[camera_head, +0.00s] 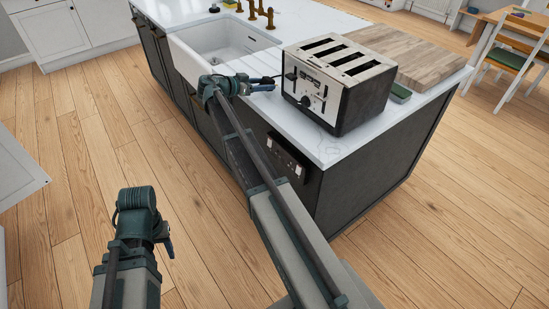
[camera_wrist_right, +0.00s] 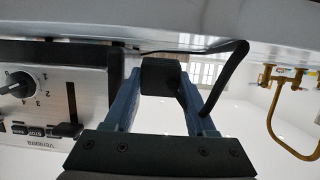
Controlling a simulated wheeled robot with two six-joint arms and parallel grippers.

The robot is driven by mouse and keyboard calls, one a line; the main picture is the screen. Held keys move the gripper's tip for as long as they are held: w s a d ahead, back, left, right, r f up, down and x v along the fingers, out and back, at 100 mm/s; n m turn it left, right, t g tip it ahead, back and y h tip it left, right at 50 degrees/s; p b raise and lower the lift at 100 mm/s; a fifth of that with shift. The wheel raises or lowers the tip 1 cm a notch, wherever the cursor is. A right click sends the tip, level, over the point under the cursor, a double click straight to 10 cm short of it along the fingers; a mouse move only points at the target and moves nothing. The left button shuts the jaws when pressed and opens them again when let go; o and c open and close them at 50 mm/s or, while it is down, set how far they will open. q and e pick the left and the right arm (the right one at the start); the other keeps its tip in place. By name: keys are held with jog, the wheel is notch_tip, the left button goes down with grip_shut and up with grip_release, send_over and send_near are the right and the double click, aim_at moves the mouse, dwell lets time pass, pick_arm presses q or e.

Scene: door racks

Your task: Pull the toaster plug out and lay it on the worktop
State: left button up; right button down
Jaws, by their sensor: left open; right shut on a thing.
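The toaster (camera_head: 338,80) stands on the white worktop (camera_head: 240,25), silver and black with several slots; its dial side also shows in the wrist view (camera_wrist_right: 50,90). My right gripper (camera_head: 266,84) is over the worktop just left of the toaster. In the upside-down wrist view, my right gripper (camera_wrist_right: 160,95) is shut on the black plug (camera_wrist_right: 162,76), with a black cord (camera_wrist_right: 230,75) beside it. The plug is close to the worktop; I cannot tell whether it touches. My left gripper (camera_head: 166,243) is open and empty, low over the floor.
A black socket panel (camera_head: 287,157) is on the island's dark side, below the worktop edge. A sink (camera_head: 222,50) with brass taps (camera_head: 262,14) lies left of the toaster. A wooden board (camera_head: 410,55) and a small green item (camera_head: 399,93) are to its right.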

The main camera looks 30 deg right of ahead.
jog(key=shift+f+b, duration=0.7)
jog(key=shift+f, duration=0.1)
jog(key=shift+c, duration=0.7)
grip_release()
jog(key=p+v, duration=0.4)
jog(key=v, duration=1)
